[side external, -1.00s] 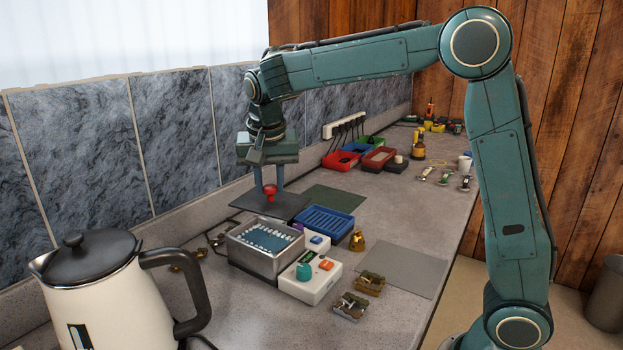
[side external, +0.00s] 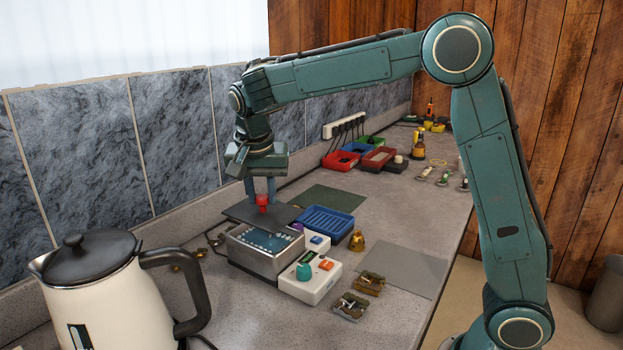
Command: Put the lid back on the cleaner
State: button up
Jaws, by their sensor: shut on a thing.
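The cleaner (side external: 268,262) is a metal tank with a pale control box (side external: 318,281) on its right, with an orange button and a teal knob. Its open top shows blue liquid with a row of pale bits along it. The lid (side external: 240,212) is a flat dark plate with a red knob (side external: 262,201). My gripper (side external: 261,194) is shut on the red knob and holds the lid over the back part of the tank. The front part of the opening is uncovered. I cannot tell whether the lid touches the rim.
A blue ribbed tray (side external: 326,222) and a brass bell-shaped object (side external: 357,241) stand to the right. A large kettle (side external: 110,290) stands at front left. A grey mat (side external: 403,271) lies bare at right.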

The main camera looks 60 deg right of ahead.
aim_at(262, 206)
jog(key=shift+f, duration=1.8)
jog(key=shift+f, duration=0.6)
dwell(0.4)
jog(key=o, duration=0.7)
jog(key=shift+r, duration=0.1)
jog(key=v, duration=1)
jog(key=shift+a+r, duration=0.15)
jog(key=shift+r, duration=0.25)
dwell(0.4)
jog(key=shift+s, duration=0.1)
dwell(0.3)
